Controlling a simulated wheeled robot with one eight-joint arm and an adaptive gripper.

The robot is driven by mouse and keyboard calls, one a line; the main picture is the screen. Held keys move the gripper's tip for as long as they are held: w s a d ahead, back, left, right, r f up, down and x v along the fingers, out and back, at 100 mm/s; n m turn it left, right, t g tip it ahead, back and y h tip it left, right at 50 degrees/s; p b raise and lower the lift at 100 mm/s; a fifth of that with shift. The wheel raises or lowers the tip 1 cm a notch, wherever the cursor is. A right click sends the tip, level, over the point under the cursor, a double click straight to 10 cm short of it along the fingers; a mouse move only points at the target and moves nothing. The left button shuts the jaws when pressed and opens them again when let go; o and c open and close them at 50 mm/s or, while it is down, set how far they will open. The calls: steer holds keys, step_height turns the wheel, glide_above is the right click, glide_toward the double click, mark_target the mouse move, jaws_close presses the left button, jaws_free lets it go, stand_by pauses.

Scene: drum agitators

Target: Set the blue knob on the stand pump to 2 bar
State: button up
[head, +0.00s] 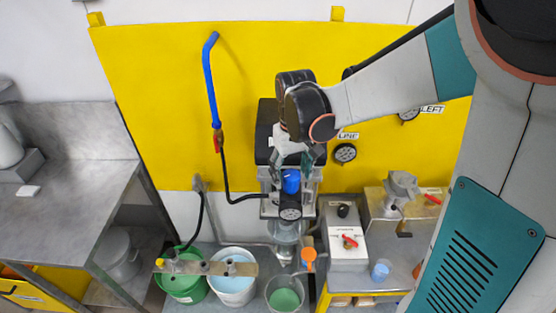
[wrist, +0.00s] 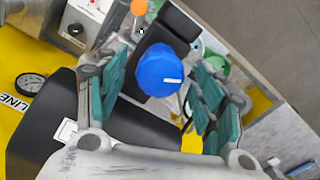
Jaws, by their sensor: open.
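The blue knob (head: 291,181) is on the stand pump (head: 268,152), below my gripper in the head view. A round dial gauge (head: 290,213) is on the pump just below the knob; its reading is too small to tell. In the wrist view the knob (wrist: 159,70) shows from above, with a white pointer mark towards the right. My gripper (wrist: 163,88) is open, with one teal-padded finger on each side of the knob. Gaps show between the fingers and the knob in this view. Nothing is held.
A green bucket (head: 182,287) and a white bucket (head: 232,288) stand at lower left. A yellow panel (head: 150,110) with a blue pipe (head: 210,80) is behind. A grey bench (head: 60,200) is at left.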

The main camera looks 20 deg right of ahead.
mark_target(291, 174)
steer(key=shift+f, duration=1.6)
steer(key=c, duration=1.1)
